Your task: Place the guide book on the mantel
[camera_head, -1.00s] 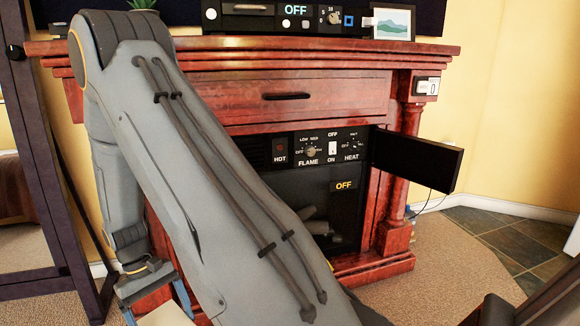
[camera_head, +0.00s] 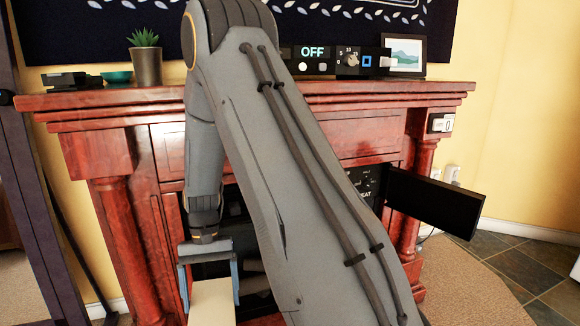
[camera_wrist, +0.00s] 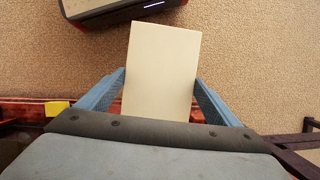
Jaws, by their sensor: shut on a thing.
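A cream, plain-faced block (camera_head: 212,302), which looks like the guide book, is held between the blue fingers of my gripper (camera_head: 208,275). In the wrist view the book (camera_wrist: 162,70) sticks out beyond the fingertips of my gripper (camera_wrist: 160,88), with a finger against each long side. No title shows on the face I see. The red wooden mantel (camera_head: 120,97) runs across the fireplace, above and behind my gripper. My gripper hangs well below the shelf, in front of the fireplace. My arm hides the middle of the mantel.
On the mantel stand a potted plant (camera_head: 146,62), a teal bowl (camera_head: 117,77), a dark device (camera_head: 72,80), a black panel reading OFF (camera_head: 318,58) and a framed picture (camera_head: 404,55). An open black door (camera_head: 433,202) juts out at the right.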

